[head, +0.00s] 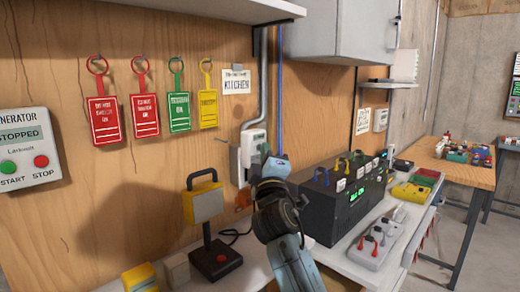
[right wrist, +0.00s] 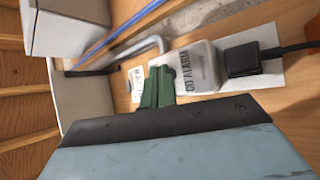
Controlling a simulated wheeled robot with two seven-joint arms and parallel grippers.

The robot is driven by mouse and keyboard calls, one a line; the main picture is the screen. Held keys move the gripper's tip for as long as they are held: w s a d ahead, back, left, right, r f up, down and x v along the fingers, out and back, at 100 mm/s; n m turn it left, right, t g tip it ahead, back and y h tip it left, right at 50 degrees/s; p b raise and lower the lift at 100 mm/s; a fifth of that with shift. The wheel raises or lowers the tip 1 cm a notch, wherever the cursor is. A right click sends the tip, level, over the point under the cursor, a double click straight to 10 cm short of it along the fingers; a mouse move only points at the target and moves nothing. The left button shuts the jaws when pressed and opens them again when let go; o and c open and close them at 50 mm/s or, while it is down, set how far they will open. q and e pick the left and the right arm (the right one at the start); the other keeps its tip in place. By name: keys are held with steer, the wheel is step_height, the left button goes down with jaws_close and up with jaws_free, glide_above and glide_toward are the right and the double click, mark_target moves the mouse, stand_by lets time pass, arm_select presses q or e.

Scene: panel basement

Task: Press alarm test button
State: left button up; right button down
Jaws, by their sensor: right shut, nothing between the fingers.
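The CO alarm is a white box on the wooden wall panel. It shows in the head view (head: 252,138) just beyond my right gripper and in the right wrist view (right wrist: 199,68) with its lettering turned sideways. My right gripper (head: 264,150) is raised in front of the panel. Its green fingers (right wrist: 157,88) are shut and empty, at the alarm's left edge in the wrist view. I cannot tell whether they touch it. I cannot make out the test button. My left gripper is not in view.
A socket with a black plug (right wrist: 245,60) sits beside the alarm. A yellow lamp (head: 205,205) stands below left, and a black power unit (head: 340,200) stands to the right. Coloured tags and a generator panel (head: 30,150) are at left; a cabinet (head: 335,30) hangs above.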

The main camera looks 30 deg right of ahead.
steer(key=shift+w, duration=0.15)
steer(key=shift+s, duration=0.2)
stand_by(0.3)
steer(key=shift+s+d+p, duration=0.2)
steer(key=shift+s+p, duration=0.2)
steer(key=shift+s, duration=0.15)
steer(key=s+p, duration=0.1)
steer(key=s+d, duration=0.1)
steer(key=s, duration=0.1)
steer(key=s+p, duration=0.1)
steer(key=shift+s+d+p, duration=0.3)
steer(key=shift+s, duration=0.05)
stand_by(0.6)
